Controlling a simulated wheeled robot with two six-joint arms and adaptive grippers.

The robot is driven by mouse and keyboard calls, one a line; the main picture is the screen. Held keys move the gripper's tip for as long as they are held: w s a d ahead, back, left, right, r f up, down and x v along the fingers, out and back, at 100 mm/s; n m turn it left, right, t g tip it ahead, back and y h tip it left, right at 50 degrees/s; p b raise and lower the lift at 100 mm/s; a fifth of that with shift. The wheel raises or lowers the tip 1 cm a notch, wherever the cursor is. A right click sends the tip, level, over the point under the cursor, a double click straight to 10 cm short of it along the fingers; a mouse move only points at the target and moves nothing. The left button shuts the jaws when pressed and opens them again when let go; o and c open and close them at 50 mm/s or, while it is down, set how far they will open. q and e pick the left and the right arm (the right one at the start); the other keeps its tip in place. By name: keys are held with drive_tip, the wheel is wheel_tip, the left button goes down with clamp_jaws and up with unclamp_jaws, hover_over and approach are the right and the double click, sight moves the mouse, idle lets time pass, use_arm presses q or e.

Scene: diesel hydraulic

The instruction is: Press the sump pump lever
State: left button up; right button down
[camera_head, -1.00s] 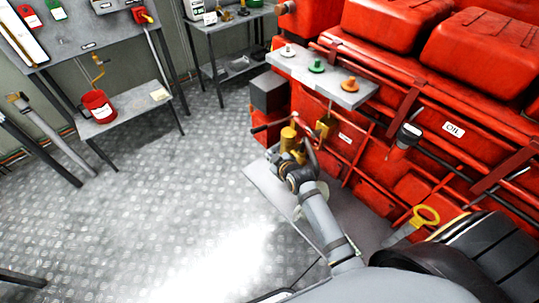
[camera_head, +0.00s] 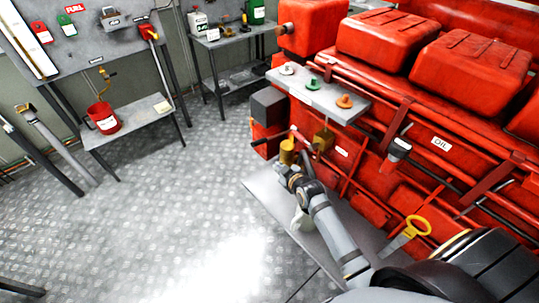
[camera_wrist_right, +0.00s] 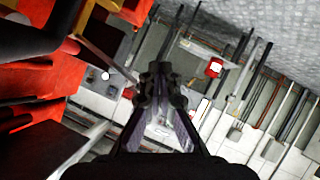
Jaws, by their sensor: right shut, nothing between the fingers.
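A brass-coloured pump body (camera_head: 287,151) stands at the near left end of the red engine. A thin bar with a red end (camera_head: 294,131) slants beside it and looks like the lever. My right gripper (camera_head: 308,160) is close beside the pump, small and partly merged with the arm in the head view. In the right wrist view my right gripper (camera_wrist_right: 160,72) has its dark fingers together and nothing between them. I cannot tell whether it touches the lever. My left gripper is out of view.
A grey shelf with white, green and orange knobs (camera_head: 318,91) overhangs the pump area. The red engine (camera_head: 385,85) fills the right side. A red can (camera_head: 103,117) stands on a low table at left. The metal floor (camera_head: 190,200) between is clear.

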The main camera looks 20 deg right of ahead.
drive_tip(key=shift+m+y, duration=0.7)
drive_tip(key=shift+m, duration=0.1)
drive_tip(key=s+d+r+p, duration=0.1)
drive_tip(key=d+r, duration=0.2)
drive_tip(key=s+d+r+p, duration=0.1)
drive_tip(key=d+r+p, duration=0.1)
drive_tip(key=d+r, duration=0.1)
drive_tip(key=s+d+r+p, duration=0.1)
drive_tip(key=s+d+r, duration=0.1)
drive_tip(key=d+r, duration=0.2)
drive_tip(key=shift+r+p, duration=0.3)
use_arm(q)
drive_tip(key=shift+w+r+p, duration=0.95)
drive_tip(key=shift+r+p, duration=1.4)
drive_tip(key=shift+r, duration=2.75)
use_arm(e)
drive_tip(key=shift+s+a+r+m+g+y, duration=1.2)
drive_tip(key=shift+r+y, duration=0.5)
drive_tip(key=shift+r, duration=3.7)
use_arm(q)
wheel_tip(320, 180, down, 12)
drive_tip(key=b, duration=1.2)
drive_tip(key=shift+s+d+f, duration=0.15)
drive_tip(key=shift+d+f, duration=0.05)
use_arm(e)
drive_tip(key=s+f+x, duration=0.1)
drive_tip(key=x, duration=2.2)
drive_tip(key=shift+f, duration=0.45)
